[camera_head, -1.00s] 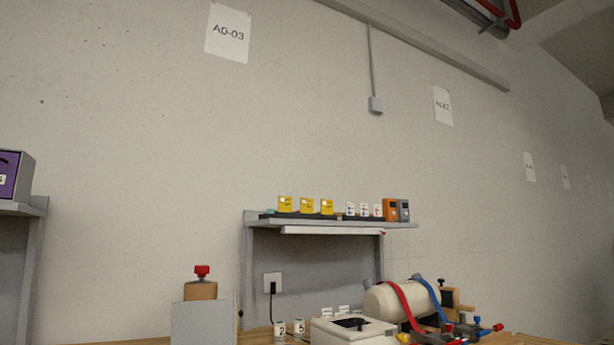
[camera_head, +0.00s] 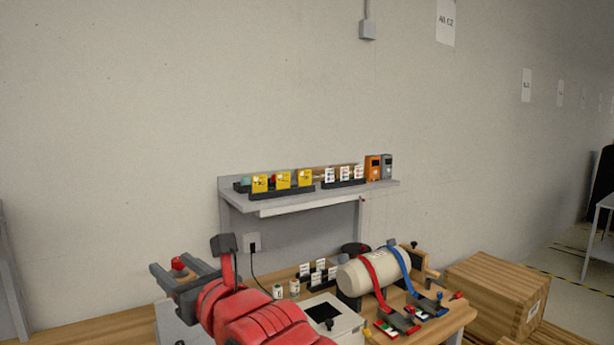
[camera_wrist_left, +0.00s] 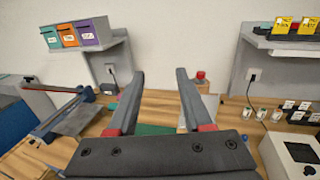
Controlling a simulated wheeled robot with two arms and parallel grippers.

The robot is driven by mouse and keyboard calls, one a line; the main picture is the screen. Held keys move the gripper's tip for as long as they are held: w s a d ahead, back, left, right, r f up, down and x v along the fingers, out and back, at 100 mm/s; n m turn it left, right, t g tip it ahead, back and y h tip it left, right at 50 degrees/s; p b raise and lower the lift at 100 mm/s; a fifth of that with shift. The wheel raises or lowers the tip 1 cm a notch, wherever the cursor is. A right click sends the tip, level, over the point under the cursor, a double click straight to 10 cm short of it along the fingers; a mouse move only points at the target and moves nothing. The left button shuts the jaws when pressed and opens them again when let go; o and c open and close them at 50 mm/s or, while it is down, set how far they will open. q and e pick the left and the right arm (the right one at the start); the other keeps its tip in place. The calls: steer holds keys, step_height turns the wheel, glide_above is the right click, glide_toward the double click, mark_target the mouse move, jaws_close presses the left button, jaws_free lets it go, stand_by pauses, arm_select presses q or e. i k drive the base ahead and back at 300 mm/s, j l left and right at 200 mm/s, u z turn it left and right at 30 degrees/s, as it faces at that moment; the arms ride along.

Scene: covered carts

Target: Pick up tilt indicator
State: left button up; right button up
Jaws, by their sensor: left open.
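I cannot tell for sure which item is the tilt indicator. On the wall shelf (camera_head: 330,198), yellow cards (camera_head: 283,180) stand in a dark rack on the left. White cards with red and blue marks (camera_head: 344,174) stand in a rack to their right. An orange device (camera_head: 373,168) and a grey device (camera_head: 387,166) stand at the right end. My left gripper (camera_head: 189,261) is open and empty, below and left of the shelf. In the left wrist view, its fingers (camera_wrist_left: 160,74) are spread over the bench, and the yellow cards (camera_wrist_left: 294,26) show at top right.
On the bench, a cream cylinder (camera_head: 356,279) has red and blue straps. A white box (camera_head: 345,319), numbered bottles (camera_head: 278,291) and small white cards (camera_head: 305,270) stand nearby. A red-topped object (camera_wrist_left: 201,76) is close to the gripper. A wooden crate (camera_head: 500,285) stands right.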

mark_target(283, 179)
steer(key=i+z, duration=0.15)
steer(key=i, duration=0.4)
steer(key=i+j+z, duration=0.15)
steer(key=i, duration=0.35)
steer(key=i+j+z, duration=0.2)
steer(key=i, duration=0.35)
steer(key=l, duration=0.1)
